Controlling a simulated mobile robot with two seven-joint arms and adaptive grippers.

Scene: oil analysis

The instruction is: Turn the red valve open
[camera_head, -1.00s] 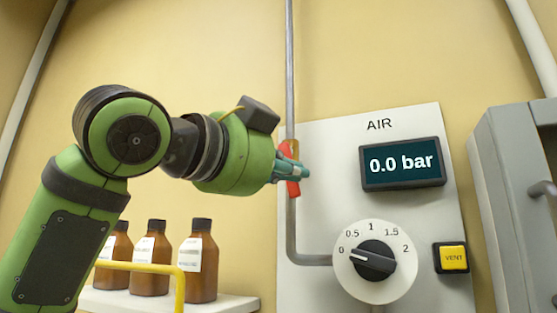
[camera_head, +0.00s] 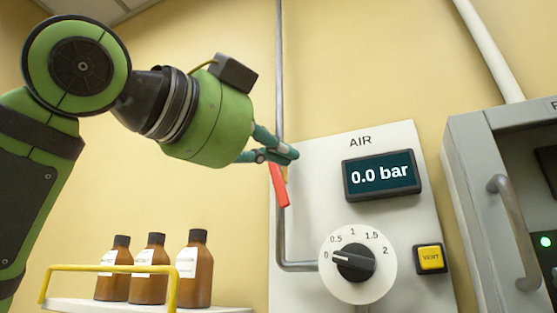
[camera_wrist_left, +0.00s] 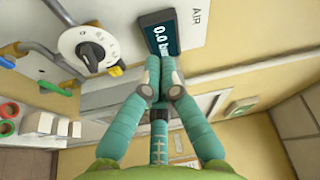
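The red valve handle (camera_head: 280,187) is on the grey vertical pipe (camera_head: 279,80) at the panel's left edge. It points down, its lower end tilted slightly right. My left gripper (camera_head: 294,153) is just above the handle in the head view, its teal fingers converging at the tips. In the left wrist view the fingertips (camera_wrist_left: 161,66) are close together with nothing seen between them. I cannot tell whether a finger touches the valve. The handle is not recognisable in the wrist view. The pressure display (camera_head: 382,176) reads 0.0 bar. My right gripper is not in view.
The dial (camera_head: 356,262) points near 0, with the yellow VENT button (camera_head: 430,258) to its right. A grey cabinet (camera_head: 480,210) with a handle stands at the right. Brown bottles (camera_head: 198,270) stand on a shelf behind a yellow rail (camera_head: 110,268) at lower left.

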